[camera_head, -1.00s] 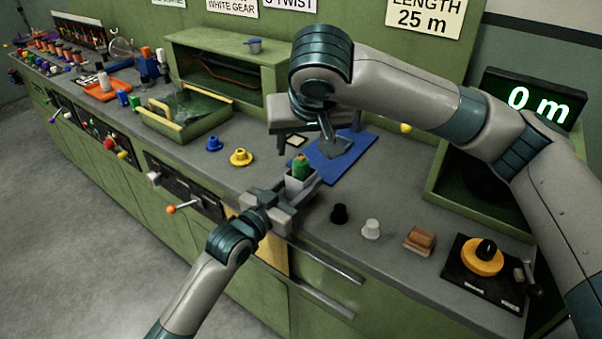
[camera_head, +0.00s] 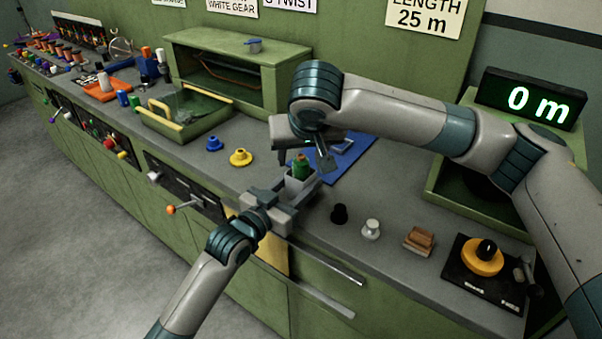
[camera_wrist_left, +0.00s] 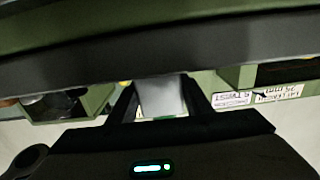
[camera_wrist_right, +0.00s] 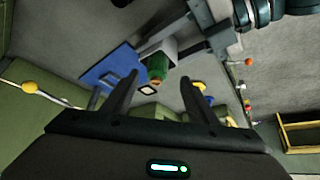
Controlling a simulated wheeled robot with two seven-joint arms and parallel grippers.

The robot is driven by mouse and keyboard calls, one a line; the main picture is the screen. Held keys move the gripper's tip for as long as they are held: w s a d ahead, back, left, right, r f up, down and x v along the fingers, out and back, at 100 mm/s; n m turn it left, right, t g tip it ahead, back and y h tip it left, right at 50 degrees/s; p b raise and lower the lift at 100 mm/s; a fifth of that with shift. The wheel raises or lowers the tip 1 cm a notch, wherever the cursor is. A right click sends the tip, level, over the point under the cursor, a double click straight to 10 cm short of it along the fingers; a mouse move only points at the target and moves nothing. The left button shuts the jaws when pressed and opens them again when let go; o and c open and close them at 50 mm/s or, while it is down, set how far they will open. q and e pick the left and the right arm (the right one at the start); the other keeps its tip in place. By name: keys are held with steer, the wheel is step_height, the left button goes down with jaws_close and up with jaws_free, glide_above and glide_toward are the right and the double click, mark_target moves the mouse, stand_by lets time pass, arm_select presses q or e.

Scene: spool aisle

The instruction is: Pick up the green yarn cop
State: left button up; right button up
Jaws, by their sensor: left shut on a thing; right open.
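The green yarn cop (camera_head: 301,167) stands upright in a small pale grey box (camera_head: 296,185), its top above the rim. My left gripper (camera_head: 298,190) is shut on that box at the front of the counter. The box also shows between its fingers in the left wrist view (camera_wrist_left: 160,97). My right gripper (camera_head: 304,160) is open, with one finger to each side of the cop's top in the head view. In the right wrist view the cop (camera_wrist_right: 158,68) lies ahead between the open fingers. I cannot tell whether they touch it.
A blue mat (camera_head: 350,155) lies behind the box. Yellow (camera_head: 240,158) and blue (camera_head: 214,143) pieces stand to the left, black (camera_head: 339,214) and white (camera_head: 371,229) ones to the right. A brown block (camera_head: 419,240) and a yellow dial (camera_head: 482,262) are further right.

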mark_target(302, 160)
steer(key=shift+x, duration=2.1)
steer(key=shift+w+d, duration=0.1)
steer(key=shift+d, duration=0.15)
steer(key=shift+r, duration=0.1)
jaws_close()
